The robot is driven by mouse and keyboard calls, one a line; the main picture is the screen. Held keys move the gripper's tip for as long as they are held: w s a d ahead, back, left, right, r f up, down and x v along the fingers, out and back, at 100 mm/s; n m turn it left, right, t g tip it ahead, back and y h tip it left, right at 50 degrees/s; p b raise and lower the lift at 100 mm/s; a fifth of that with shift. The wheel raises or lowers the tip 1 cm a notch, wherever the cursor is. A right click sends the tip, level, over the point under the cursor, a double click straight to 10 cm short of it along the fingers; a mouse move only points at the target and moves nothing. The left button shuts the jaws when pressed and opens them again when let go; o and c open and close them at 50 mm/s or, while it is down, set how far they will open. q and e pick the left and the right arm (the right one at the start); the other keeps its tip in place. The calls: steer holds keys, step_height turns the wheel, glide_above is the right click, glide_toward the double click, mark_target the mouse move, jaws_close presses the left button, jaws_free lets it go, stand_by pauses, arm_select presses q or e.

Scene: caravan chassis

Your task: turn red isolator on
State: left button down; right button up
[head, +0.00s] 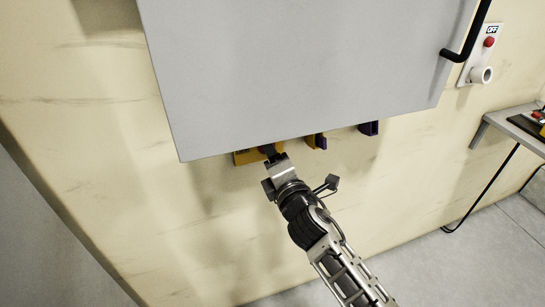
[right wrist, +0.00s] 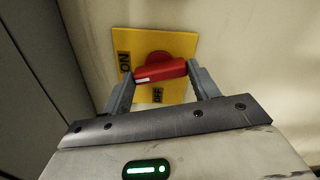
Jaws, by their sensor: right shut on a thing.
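The red isolator (right wrist: 162,70) is a red handle on a round red base, on a yellow plate (right wrist: 180,45) in the right wrist view. The plate has ON at its left and OFF below the handle. The handle lies nearly level, slightly tilted, its white mark toward its left end, on the ON side. My right gripper (right wrist: 163,82) is shut on the handle, one finger at each end. In the head view the yellow plate (head: 242,158) shows under the grey panel; my right gripper (head: 271,155) hides the handle. My left gripper is not in view.
A large grey panel (head: 300,70) with a black handle (head: 467,45) hangs just above my right gripper. More yellow and purple parts (head: 316,141) lie along its lower edge.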

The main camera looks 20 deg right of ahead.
steer(key=shift+m, duration=1.6)
steer(key=o, duration=1)
steer(key=shift+s, duration=0.1)
steer(key=shift+s+d+b, duration=0.15)
steer(key=shift+s+b, duration=0.35)
steer(key=shift+s, duration=3.45)
steer(key=shift+s+d+b, duration=0.1)
steer(key=shift+s+b, duration=0.4)
steer(key=shift+s, duration=3.45)
steer(key=shift+m, duration=0.3)
